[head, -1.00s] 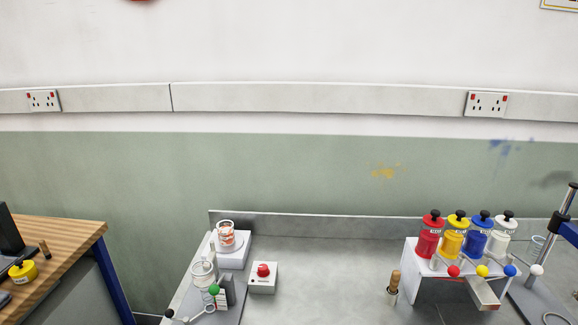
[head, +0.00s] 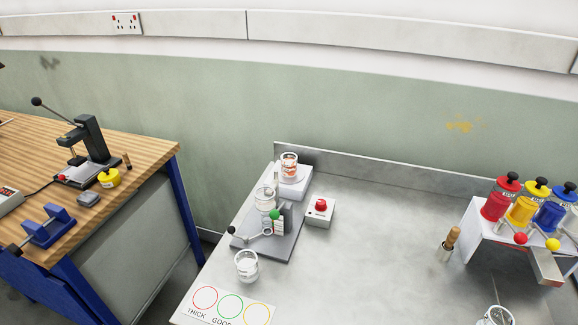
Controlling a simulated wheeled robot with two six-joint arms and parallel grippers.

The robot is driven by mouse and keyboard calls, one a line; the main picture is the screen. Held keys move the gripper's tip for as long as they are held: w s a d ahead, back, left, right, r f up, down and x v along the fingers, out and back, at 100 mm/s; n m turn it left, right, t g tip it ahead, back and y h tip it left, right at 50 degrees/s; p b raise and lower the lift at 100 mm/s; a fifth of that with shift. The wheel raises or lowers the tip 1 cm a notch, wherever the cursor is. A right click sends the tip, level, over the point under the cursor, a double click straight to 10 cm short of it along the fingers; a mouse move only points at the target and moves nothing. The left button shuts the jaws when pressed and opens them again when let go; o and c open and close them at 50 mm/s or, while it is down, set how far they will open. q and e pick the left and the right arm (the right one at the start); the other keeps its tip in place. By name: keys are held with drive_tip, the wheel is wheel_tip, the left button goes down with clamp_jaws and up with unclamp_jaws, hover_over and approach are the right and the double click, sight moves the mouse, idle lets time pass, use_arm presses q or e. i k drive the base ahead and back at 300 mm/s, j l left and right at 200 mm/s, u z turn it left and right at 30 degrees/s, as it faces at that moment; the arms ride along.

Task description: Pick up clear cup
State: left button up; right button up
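A clear cup (head: 246,267) with a pale rim stands upright on the grey bench, in front of a grey stand (head: 268,245). A second clear vessel (head: 265,199) sits on that stand, beside a green knob. A third clear cup (head: 289,164) with orange-red marks or contents sits on a white block at the back. Part of another clear vessel (head: 497,317) shows at the bottom edge on the right, cut off by the frame. I cannot tell which one the task means. Neither of my grippers is in view.
A white card (head: 217,313) with coloured rings lies at the front left. A red-button box (head: 319,213), a wooden-handled tool (head: 449,243) and a bottle rack (head: 481,244) stand on the bench. The middle of the bench is mostly clear. A wooden workbench (head: 143,152) is left.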

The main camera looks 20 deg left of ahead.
sight(289, 165)
drive_tip(key=j+z, duration=0.3)
drive_tip(key=z, duration=0.2)
drive_tip(key=k+j+z, duration=0.1)
drive_tip(key=j+z, duration=0.2)
drive_tip(key=z, duration=0.15)
